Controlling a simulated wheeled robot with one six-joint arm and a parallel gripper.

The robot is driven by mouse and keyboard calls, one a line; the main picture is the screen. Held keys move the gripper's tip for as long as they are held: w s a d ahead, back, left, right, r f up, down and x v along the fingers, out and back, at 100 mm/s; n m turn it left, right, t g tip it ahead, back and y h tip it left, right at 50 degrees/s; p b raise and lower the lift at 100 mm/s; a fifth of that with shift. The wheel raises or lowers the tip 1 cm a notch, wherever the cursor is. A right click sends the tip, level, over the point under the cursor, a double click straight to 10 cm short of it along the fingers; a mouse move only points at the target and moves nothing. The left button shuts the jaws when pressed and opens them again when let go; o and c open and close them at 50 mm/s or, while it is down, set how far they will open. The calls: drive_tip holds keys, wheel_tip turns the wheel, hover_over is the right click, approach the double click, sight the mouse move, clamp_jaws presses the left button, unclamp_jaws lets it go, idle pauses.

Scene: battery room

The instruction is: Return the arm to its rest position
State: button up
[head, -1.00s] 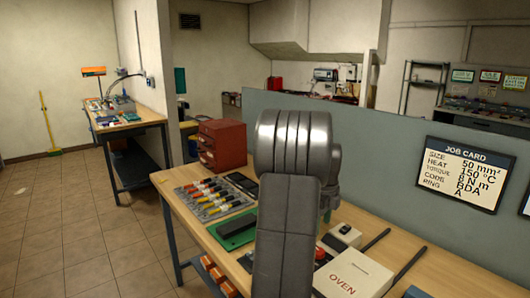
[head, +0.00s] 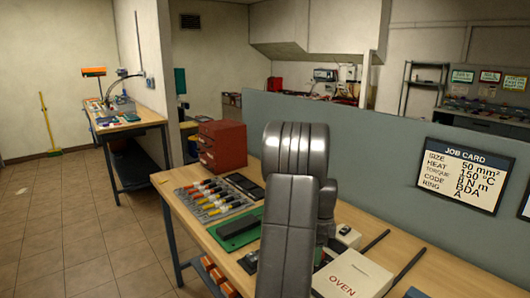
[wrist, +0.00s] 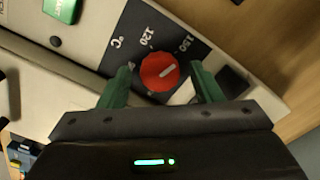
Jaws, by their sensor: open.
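My gripper (wrist: 160,90) shows in the wrist view with its two green fingers apart and nothing between them. Beyond the fingertips is a red dial (wrist: 159,72) with a white pointer line, on a dark panel marked °C, 120 and 150. The pointer is turned towards the 150 side. I cannot tell the exact gap between fingers and dial. In the head view my grey arm stands in front of the bench and hides the gripper and the dial. The white box marked OVEN (head: 350,274) shows to the right of the arm.
A grey partition with a job card (head: 464,174) stands behind. Two dark bars lie right of the oven.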

drive_tip(key=n, duration=1.1)
drive_tip(key=shift+n, duration=2.2)
